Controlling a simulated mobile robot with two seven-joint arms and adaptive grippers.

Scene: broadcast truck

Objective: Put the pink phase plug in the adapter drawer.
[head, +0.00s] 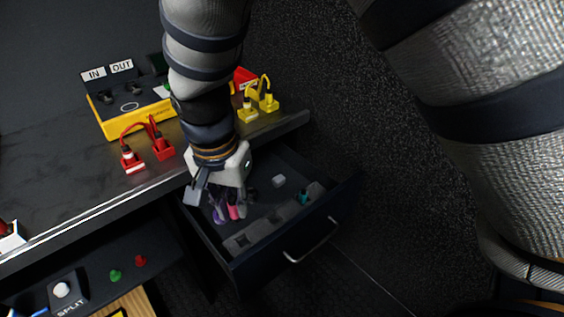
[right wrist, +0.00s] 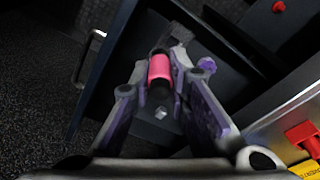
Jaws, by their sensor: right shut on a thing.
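The pink phase plug (head: 234,211) is between the fingers of my right gripper (head: 228,205), inside the outline of the open adapter drawer (head: 347,208). In the right wrist view the plug (right wrist: 160,69) shows as a pink cylinder with dark ends. It is pinched near the tips of my right gripper (right wrist: 163,75), which is shut on it. The drawer (right wrist: 98,75) lies beneath it. I cannot tell whether the plug touches the drawer floor. My left gripper is not in view.
The drawer holds a small grey cube (head: 278,181) and a teal piece (head: 303,198) by a grey divided strip. On the countertop above are red connectors (head: 162,148), yellow connectors (head: 268,102) and a yellow IN/OUT box (head: 122,126). The drawer's back part looks mostly clear.

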